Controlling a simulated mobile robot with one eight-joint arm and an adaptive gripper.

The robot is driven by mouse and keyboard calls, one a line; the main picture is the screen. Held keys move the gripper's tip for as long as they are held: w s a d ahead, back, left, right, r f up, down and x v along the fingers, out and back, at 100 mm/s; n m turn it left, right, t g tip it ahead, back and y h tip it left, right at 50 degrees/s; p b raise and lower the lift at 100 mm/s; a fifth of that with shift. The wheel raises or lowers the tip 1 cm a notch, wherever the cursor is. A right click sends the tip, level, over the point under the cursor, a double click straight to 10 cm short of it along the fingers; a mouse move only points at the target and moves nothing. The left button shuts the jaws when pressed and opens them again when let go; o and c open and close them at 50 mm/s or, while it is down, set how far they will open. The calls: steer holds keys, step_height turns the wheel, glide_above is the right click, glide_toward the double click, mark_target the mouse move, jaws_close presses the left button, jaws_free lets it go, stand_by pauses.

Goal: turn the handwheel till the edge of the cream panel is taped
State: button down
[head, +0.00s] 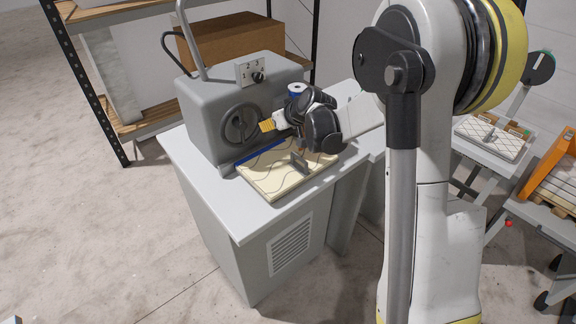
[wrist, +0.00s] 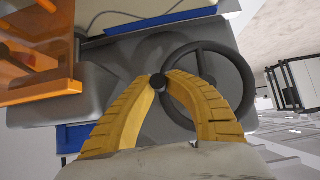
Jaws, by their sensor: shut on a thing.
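The dark handwheel (head: 238,124) is on the front of the grey machine (head: 205,98), and its rim and spokes show in the wrist view (wrist: 230,62). My gripper (head: 267,125) is at the wheel's right side. In the wrist view its yellow fingers (wrist: 159,85) are shut on the wheel's round black knob (wrist: 157,80). The cream panel (head: 272,180), marked with wavy lines, lies flat on the table below the wheel. A blue strip (head: 262,154) runs along its machine-side edge. My gripper hides part of the panel's far end.
A grey upright piece (head: 300,161) stands on the panel. The bare table top (head: 225,205) is clear in front. A shelf rack (head: 150,120) stands behind, and a cart with orange parts (head: 555,170) stands right.

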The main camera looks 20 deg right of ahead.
steer(key=shift+a+f+b, duration=0.1)
steer(key=shift+f+b, duration=0.3)
steer(key=shift+f, duration=0.35)
steer(key=shift+s+a+f+b, duration=0.1)
steer(key=shift+a+f+b, duration=0.15)
steer(key=shift+f+b, duration=0.5)
steer(key=shift+f, duration=0.1)
steer(key=shift+a, duration=0.1)
steer(key=shift+s+a+f+b, duration=0.2)
steer(key=shift+a+f+b, duration=0.25)
steer(key=shift+f+b, duration=0.3)
steer(key=shift+a, duration=0.1)
